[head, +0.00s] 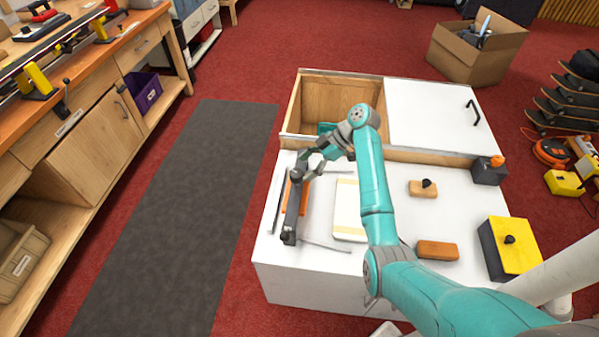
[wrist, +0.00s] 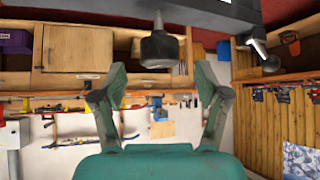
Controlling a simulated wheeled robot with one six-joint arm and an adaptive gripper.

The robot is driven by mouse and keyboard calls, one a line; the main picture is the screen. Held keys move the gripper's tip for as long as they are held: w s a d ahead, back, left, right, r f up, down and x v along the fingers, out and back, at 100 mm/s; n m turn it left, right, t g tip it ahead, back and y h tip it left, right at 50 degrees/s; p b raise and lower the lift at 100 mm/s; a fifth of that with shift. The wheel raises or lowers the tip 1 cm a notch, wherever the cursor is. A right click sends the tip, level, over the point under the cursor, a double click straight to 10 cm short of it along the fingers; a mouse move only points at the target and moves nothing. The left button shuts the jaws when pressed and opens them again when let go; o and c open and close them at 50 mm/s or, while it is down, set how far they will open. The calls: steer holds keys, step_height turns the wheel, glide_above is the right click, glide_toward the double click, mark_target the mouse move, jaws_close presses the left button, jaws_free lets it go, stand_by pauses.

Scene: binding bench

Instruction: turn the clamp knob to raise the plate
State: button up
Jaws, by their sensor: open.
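The press is a long dark bar-like plate (head: 291,212) at the left of the white bench top, beside a flat orange piece (head: 305,195). My gripper (head: 306,163) is at the far end of this bar in the head view, and my arm partly covers the spot. In the wrist view a dark round knob (wrist: 160,48) hangs on a stem from the dark bar (wrist: 215,14). My gripper (wrist: 159,76) is open there, with its fingers spread to either side of the knob's line. The knob appears just beyond the fingertips, not clasped.
A lever with a ball end (wrist: 271,63) stands right of the knob in the wrist view. On the bench top (head: 310,278) are a pale book (head: 348,210), a block with a black knob (head: 422,189), a brown block (head: 437,250) and a yellow box (head: 518,262).

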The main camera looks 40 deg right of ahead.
steer(key=shift+v, duration=1.35)
steer(key=shift+s, duration=0.1)
